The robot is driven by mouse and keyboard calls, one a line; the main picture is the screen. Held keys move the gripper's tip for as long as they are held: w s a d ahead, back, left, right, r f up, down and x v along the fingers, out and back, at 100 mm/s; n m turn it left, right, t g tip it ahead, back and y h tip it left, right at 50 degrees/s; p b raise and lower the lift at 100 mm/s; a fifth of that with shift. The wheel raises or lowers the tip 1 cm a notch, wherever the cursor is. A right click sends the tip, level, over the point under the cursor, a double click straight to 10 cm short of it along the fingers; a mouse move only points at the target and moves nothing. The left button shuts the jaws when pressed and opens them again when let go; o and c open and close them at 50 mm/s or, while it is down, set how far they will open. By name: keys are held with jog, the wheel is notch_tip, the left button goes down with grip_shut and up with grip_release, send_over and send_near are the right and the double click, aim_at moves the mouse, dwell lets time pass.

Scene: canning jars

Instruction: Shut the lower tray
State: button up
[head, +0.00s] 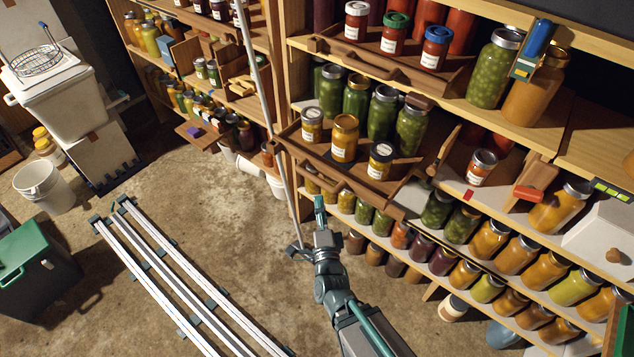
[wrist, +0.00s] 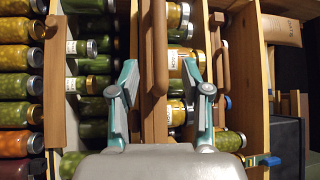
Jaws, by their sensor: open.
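The lower tray (head: 372,190) is a wooden pull-out tray sticking out from the middle of the shelving. It carries small jars with black and gold lids, including a yellow jar (head: 344,138). In the wrist view its wooden front and handle (wrist: 159,50) run between my fingers. My gripper (head: 319,205) is in front of and just below the tray's front in the head view. In the wrist view my gripper (wrist: 162,72) is open, with one finger on each side of the handle. I cannot tell whether a finger touches it.
An upper tray (head: 375,68) with several jars sits above; its handle (wrist: 222,65) shows to the right in the wrist view. A thin pole (head: 262,85) stands left of the tray. White rails (head: 180,285) lie on the floor. Jars (head: 490,240) line the lower shelves.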

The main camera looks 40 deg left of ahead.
aim_at(317, 180)
jog(key=b+x, duration=0.3)
jog(key=x, duration=0.5)
jog(key=shift+w+a, duration=0.45)
jog(key=shift+w, duration=0.1)
grip_shut()
